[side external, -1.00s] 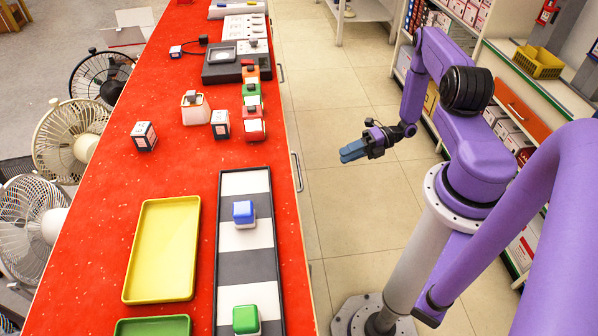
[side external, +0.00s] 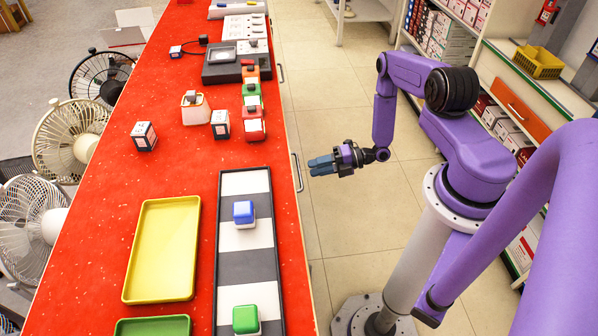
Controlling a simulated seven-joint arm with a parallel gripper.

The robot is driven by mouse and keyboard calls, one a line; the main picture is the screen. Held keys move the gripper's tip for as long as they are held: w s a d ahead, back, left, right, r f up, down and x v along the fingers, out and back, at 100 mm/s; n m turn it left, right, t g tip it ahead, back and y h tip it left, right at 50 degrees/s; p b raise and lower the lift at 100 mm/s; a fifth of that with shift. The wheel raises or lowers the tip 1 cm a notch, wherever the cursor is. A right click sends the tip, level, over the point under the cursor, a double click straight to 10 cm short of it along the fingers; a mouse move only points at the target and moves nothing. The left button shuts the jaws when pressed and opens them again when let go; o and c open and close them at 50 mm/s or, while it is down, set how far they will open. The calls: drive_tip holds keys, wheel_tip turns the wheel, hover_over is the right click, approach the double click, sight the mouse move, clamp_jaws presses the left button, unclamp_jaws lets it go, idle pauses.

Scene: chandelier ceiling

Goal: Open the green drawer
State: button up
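A small green unit (side external: 251,89), which looks like the green drawer, sits in a short row near the right edge of the red table. It lies between an orange unit (side external: 250,72) and a red unit (side external: 253,113), each with a dark knob-like part and a pale block. I cannot tell how far any of them is open. My gripper (side external: 310,166) has blue fingers and hovers above the floor, right of the table edge, pointing left. It is apart from the green unit and touches nothing. Its fingers look close together, but the gap is too small to judge.
The red table (side external: 100,230) holds a yellow tray (side external: 163,298), a striped board (side external: 245,182) with a blue block (side external: 243,211) and a green block (side external: 245,319), and several small cubes. Silver handles (side external: 296,172) stick out from the table's right side. The tiled floor between is clear.

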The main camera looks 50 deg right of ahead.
sight(299, 171)
drive_tip(key=shift+x, duration=3.1)
clamp_jaws()
